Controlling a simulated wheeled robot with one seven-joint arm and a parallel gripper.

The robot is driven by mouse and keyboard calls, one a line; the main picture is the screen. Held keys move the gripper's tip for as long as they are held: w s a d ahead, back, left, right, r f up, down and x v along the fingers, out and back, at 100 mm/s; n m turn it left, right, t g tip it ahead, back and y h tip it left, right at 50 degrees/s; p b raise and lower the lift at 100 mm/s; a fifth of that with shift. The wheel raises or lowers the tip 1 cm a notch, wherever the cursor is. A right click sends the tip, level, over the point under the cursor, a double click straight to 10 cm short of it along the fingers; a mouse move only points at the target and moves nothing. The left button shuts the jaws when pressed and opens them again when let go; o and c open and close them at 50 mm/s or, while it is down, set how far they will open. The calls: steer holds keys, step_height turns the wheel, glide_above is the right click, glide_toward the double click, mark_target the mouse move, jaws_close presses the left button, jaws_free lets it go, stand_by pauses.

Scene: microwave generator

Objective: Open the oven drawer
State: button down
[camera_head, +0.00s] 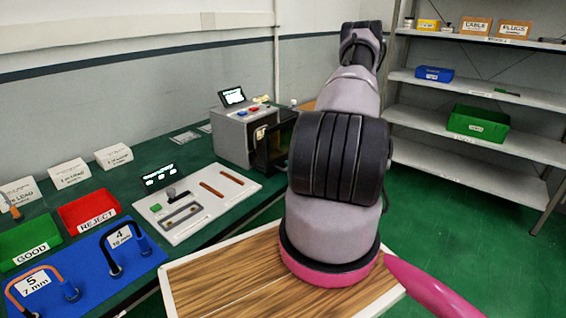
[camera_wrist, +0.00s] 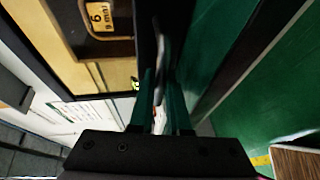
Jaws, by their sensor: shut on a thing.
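The oven (camera_head: 236,138) is a grey box on the green bench, with a small screen on top. Its dark front part (camera_head: 275,146) stands out toward my arm, with a tan piece showing at the opening. In the head view my arm hides the gripper.
A light panel with slots (camera_head: 195,202), a red REJECT bin (camera_head: 88,212) and a green GOOD bin (camera_head: 30,240) are on the bench at left. Shelves (camera_head: 480,90) stand at right. Green floor (camera_head: 450,230) is clear between.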

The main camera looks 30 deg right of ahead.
steer(key=s+d, duration=0.2)
steer(key=s, duration=0.4)
stand_by(0.4)
steer(key=c, duration=1.2)
jaws_free()
steer(key=shift+o, duration=0.2)
steer(key=shift+d, duration=0.1)
steer(key=shift+s, duration=0.1)
steer(key=v, duration=1)
steer(key=shift+s+d, duration=0.25)
steer(key=shift+w+r, duration=0.1)
steer(key=shift+r, duration=0.1)
